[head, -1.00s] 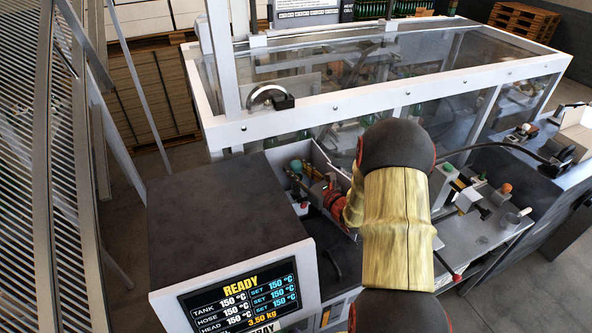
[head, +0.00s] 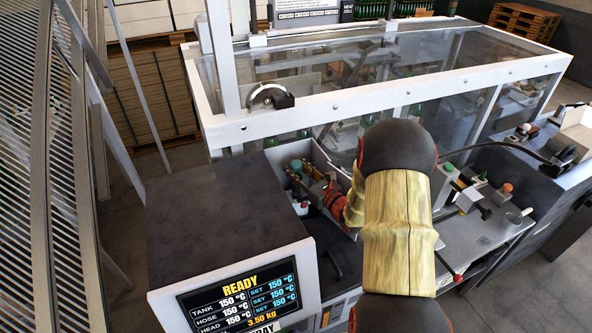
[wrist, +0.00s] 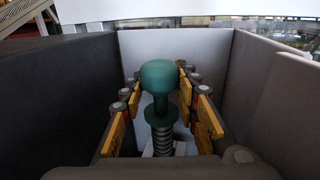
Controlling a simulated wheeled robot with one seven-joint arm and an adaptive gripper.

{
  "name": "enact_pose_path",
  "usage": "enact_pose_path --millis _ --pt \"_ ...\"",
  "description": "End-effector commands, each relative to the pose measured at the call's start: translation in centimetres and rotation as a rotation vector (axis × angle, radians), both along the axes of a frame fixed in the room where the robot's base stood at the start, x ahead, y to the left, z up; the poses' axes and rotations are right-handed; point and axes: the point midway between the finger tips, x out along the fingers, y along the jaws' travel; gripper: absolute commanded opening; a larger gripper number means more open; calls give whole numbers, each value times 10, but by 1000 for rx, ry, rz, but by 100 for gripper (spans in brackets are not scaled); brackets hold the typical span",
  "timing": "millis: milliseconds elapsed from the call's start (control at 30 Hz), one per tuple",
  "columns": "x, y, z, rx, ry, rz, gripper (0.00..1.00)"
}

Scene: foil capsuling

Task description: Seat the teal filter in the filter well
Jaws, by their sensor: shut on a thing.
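The teal filter (wrist: 160,77) stands upright in the middle of the wrist view, with a rounded knob, a narrow neck and a flange. A grey ridged stem (wrist: 162,138) shows below the flange. My gripper (wrist: 159,92) has its yellow-padded fingers on both sides of the filter, shut on it. In the head view my gripper (head: 312,174) reaches into a grey open-topped box, and the teal filter (head: 296,164) shows small at its tip. The filter well cannot be made out, and whether the stem's lower end touches anything is hidden.
The grey box's walls (wrist: 263,85) stand close on both sides and behind the filter. The dark-topped melter cabinet (head: 225,207) with its display stands in front and to the left. A clear-walled machine enclosure (head: 400,87) lies behind the box.

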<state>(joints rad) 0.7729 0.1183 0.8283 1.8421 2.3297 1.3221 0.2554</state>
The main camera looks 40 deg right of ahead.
Motion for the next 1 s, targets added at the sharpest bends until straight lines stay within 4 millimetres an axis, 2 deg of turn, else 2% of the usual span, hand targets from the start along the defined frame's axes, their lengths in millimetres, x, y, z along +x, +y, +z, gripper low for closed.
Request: enact_pose_path --millis 300,1000 --pt "0 0 0 -1 -1 0 3" --pt "0 0 -16 -1 -1 0 3"
